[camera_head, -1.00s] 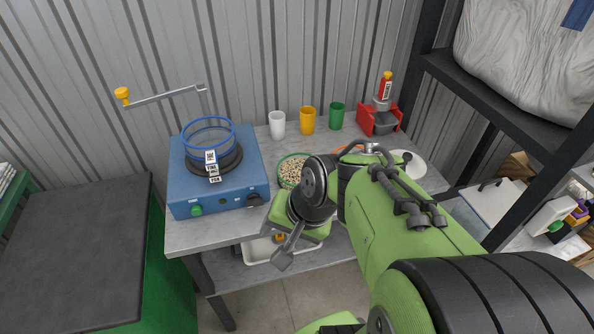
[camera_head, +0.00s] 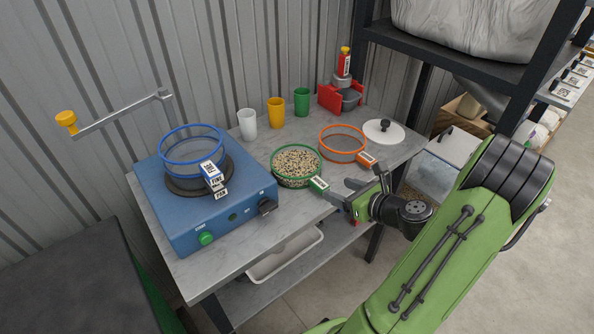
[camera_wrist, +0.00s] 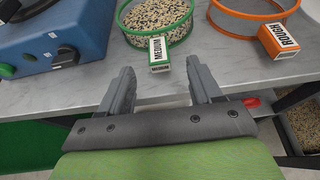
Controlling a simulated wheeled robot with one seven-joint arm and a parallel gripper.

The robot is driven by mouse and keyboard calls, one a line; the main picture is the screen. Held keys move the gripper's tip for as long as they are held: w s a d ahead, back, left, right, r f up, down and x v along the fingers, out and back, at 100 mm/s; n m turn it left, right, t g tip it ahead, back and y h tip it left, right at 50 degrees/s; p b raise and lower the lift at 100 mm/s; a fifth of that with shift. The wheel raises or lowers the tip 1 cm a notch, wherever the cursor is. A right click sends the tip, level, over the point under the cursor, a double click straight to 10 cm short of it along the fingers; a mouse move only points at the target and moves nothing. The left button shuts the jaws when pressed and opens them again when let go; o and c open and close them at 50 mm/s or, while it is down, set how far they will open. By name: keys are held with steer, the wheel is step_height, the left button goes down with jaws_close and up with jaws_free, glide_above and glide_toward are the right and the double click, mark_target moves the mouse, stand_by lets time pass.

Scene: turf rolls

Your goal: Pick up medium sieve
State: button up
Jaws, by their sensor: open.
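The medium sieve (camera_head: 297,167) has a green rim and holds mixed gravel-like grains. It stands on the grey table between the blue machine and the orange sieve. Its handle tag reads MEDIUM (camera_wrist: 159,52) in the wrist view and points toward my gripper. My gripper (camera_head: 343,190) is open and empty at the table's front edge, in front of the sieve's tag. In the wrist view my gripper (camera_wrist: 159,82) has its two fingers on either side of the tag's line, with the tag beyond the fingertips.
An orange sieve tagged ROUGH (camera_wrist: 279,40) stands right of the medium one. A blue machine (camera_head: 215,213) carrying a blue-rimmed sieve (camera_head: 192,150) is at left. Several cups, a red holder (camera_head: 328,97) and a white lid (camera_head: 397,137) stand farther back. A shelf post rises at right.

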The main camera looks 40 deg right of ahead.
mark_target(320, 182)
steer(key=b+x, duration=0.2)
steer(key=x, duration=0.6)
steer(key=shift+a, duration=0.15)
steer(key=shift+s, duration=0.1)
steer(key=shift+c, duration=0.5)
steer(key=shift+r, duration=0.15)
jaws_close()
